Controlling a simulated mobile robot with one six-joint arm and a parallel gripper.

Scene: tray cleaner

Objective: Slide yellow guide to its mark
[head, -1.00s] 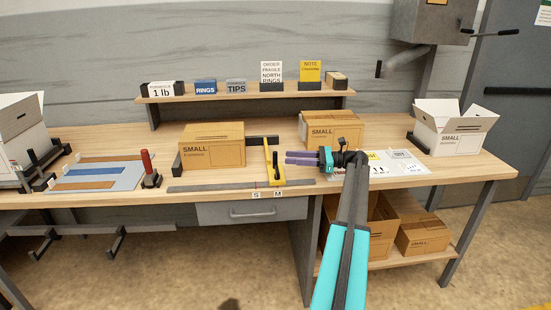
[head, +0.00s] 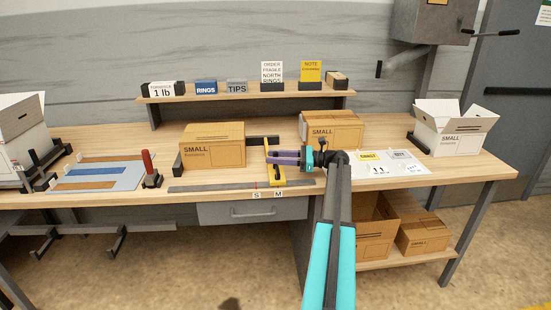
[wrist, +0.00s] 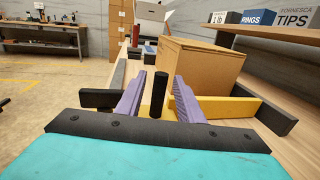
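The yellow guide (head: 277,180) stands at the ruler (head: 215,187) on the bench, right of a closed SMALL box (head: 212,147). Its lower end is near the M label (head: 278,194). The S label (head: 256,195) and a red line on the ruler are to the left. My gripper (head: 270,157) reaches over the guide from the right, hiding its middle. In the wrist view my gripper (wrist: 159,78) is open, with an upright black post (wrist: 159,97) between its purple fingers. Gaps show on both sides of the post. The yellow guide (wrist: 230,107) extends behind the right finger.
A second SMALL box (head: 335,128) sits behind my gripper. White label cards (head: 390,162) lie right. A shelf (head: 240,93) runs along the back.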

